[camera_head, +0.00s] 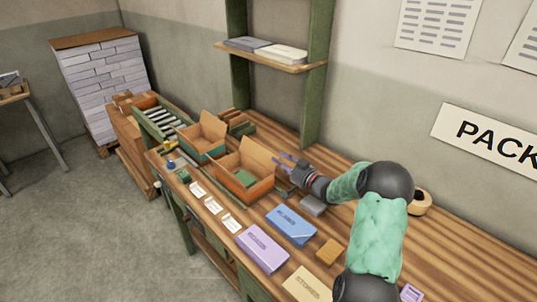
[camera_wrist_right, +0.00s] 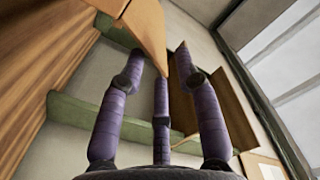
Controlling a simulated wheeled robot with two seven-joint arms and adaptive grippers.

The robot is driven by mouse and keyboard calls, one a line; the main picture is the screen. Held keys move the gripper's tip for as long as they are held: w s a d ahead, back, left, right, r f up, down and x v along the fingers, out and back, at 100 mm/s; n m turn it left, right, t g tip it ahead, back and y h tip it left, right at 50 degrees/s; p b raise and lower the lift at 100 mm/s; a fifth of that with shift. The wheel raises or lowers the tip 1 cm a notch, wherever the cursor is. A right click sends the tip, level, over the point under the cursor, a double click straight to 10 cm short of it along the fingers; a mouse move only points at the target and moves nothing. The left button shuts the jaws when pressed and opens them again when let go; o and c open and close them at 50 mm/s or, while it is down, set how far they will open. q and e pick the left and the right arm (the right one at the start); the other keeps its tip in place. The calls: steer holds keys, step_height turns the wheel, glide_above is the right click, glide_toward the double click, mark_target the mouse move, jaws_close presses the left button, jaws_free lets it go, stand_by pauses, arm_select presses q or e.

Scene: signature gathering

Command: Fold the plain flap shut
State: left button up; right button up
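Two open cardboard boxes stand on the bench. The nearer box (camera_head: 234,187) has a brown flap (camera_head: 259,156) standing up at its back and something green inside. The farther box (camera_head: 194,150) also has a raised flap (camera_head: 212,128). Which flap is the plain one I cannot tell. My right gripper (camera_head: 283,160) is just right of the nearer box's raised flap, its purple fingers spread and empty. In the right wrist view the fingers (camera_wrist_right: 160,75) are apart, with brown panels (camera_wrist_right: 146,28) near their tips; contact is unclear. My left gripper is not in view.
A blue box (camera_head: 291,226), a purple box (camera_head: 262,249) and a cream box (camera_head: 306,284) lie on the near bench. White cards (camera_head: 214,206) line the front edge. A shelf (camera_head: 270,57) hangs above the back.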

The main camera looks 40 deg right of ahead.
mark_target(268, 152)
steer(key=w, duration=0.2)
steer(key=w+b, duration=0.1)
steer(key=w, duration=0.4)
steer(key=shift+a+f, duration=0.1)
steer(key=shift+a, duration=0.15)
jaws_close()
